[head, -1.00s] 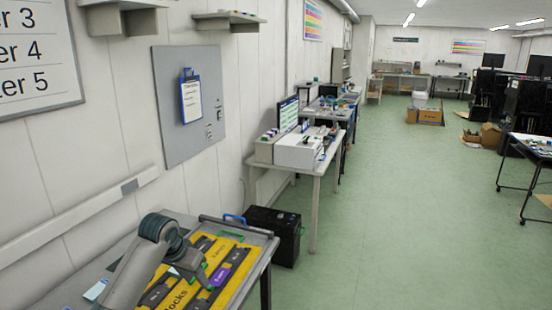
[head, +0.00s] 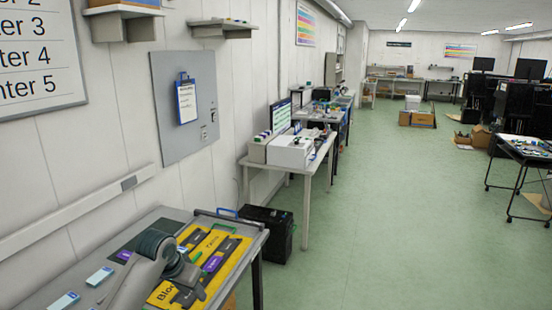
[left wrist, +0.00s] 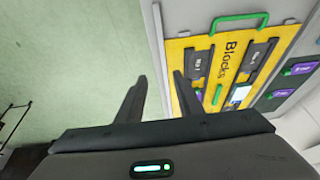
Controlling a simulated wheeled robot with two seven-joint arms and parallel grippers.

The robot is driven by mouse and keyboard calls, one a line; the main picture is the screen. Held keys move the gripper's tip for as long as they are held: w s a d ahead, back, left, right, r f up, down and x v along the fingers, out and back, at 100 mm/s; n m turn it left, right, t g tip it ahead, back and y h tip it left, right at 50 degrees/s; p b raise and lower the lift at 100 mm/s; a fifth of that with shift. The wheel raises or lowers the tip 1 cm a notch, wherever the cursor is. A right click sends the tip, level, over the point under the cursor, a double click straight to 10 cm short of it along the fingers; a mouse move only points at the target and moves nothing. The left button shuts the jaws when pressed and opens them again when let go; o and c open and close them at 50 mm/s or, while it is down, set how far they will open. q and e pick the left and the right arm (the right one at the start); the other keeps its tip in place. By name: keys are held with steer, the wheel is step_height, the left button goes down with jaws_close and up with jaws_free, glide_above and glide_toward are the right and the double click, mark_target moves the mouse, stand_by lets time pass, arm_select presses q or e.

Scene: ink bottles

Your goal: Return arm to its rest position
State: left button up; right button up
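My left gripper (head: 190,280) is over the near part of the yellow board. In the left wrist view its two fingers (left wrist: 160,95) stand apart with nothing between them, so it is open and empty. The yellow board (head: 236,262), marked "Blocks", lies on the grey table (head: 170,215) and has dark slots. A purple-labelled piece (head: 212,263) sits in it. The board also shows in the left wrist view (left wrist: 205,50), with a green handle (left wrist: 240,20) and a light-faced piece (left wrist: 240,95). My right gripper is in neither view.
Small light pieces (head: 100,276) lie on the table's left part. A black bin (head: 270,230) stands on the floor beyond the table. A white table with a white box (head: 290,152) is farther back. Open green floor (head: 400,220) lies to the right.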

arm_select(q)
steer(key=s+d+f, duration=0.2)
steer(key=s+f, duration=0.6)
steer(key=s, duration=0.3)
steer(key=s+d+f, duration=0.2)
steer(key=s+f, duration=0.6)
steer(key=s, duration=0.3)
steer(key=s+a+n+y, duration=0.1)
steer(key=s+a+n, duration=0.15)
steer(key=s, duration=2.15)
step_height(320, 180, down, 29)
steer(key=g+b, duration=0.2)
steer(key=s+a+f+g+b, duration=0.1)
steer(key=s+a+f+b, duration=0.1)
steer(key=s+f, duration=1.7)
step_height(320, 180, down, 3)
steer(key=shift+s+a+r+m+b, duration=0.25)
steer(key=shift+a+m, duration=0.2)
steer(key=shift+a, duration=0.45)
steer(key=c, duration=0.7)
steer(key=shift+s, duration=0.1)
jaws_close()
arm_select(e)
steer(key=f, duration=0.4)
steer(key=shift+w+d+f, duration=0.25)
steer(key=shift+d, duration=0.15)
